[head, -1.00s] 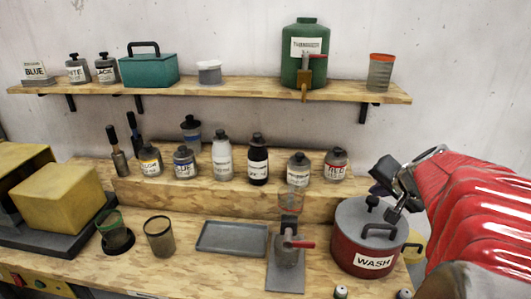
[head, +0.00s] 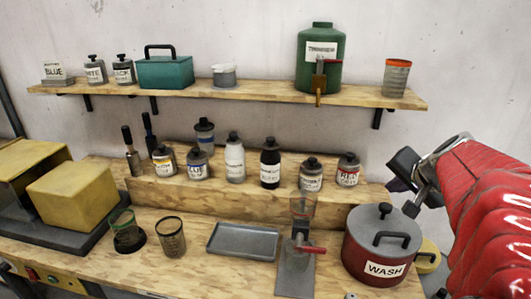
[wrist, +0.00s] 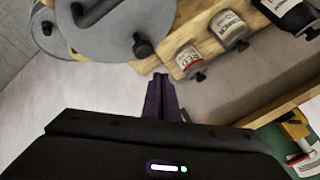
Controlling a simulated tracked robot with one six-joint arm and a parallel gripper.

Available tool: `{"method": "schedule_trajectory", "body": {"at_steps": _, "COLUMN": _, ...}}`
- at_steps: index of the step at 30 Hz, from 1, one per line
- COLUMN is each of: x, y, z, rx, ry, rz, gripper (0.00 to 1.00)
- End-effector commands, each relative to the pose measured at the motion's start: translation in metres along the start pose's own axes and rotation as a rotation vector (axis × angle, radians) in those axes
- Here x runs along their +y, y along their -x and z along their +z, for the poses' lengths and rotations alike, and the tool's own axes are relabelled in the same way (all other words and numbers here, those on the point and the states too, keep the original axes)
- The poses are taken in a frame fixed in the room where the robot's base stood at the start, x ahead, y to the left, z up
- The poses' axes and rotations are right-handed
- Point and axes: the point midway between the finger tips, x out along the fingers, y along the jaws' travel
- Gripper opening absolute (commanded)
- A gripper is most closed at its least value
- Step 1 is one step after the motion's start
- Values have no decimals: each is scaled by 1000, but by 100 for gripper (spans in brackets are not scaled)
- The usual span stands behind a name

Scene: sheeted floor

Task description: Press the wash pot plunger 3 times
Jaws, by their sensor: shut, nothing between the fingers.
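The wash pot (head: 362,254) is a dark red pot with a grey lid and a "WASH" label, standing at the right of the bench. Its dark plunger knob (head: 385,209) stands up from the lid, behind a black loop handle (head: 391,238). In the wrist view the grey lid (wrist: 107,32) fills the upper left, with a dark knob (wrist: 143,47) near its edge. My gripper (wrist: 160,78) is shut and empty; its tips show just below that knob, apart from it in the picture. In the head view my gripper (head: 400,172) is above and behind the pot's right side, partly hidden by its own wrist.
A dispenser with a red lever (head: 307,249) stands left of the pot, beside a grey tray (head: 243,240). Labelled bottles, including the red one (head: 347,172), line the raised step behind. A yellow object (head: 428,253) is at the pot's right. A shelf (head: 230,95) runs above.

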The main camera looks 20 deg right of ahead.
Motion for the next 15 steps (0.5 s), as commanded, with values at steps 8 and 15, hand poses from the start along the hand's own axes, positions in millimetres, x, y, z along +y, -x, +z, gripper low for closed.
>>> {"method": "schedule_trajectory", "body": {"at_steps": 8, "x": -10, "y": 13, "z": -10, "rx": 0, "ry": 2, "rz": 0, "gripper": 0}}
{"method": "schedule_trajectory", "body": {"at_steps": 15, "x": -12, "y": 16, "z": -12, "rx": 0, "ry": 1, "rz": 0, "gripper": 0}}
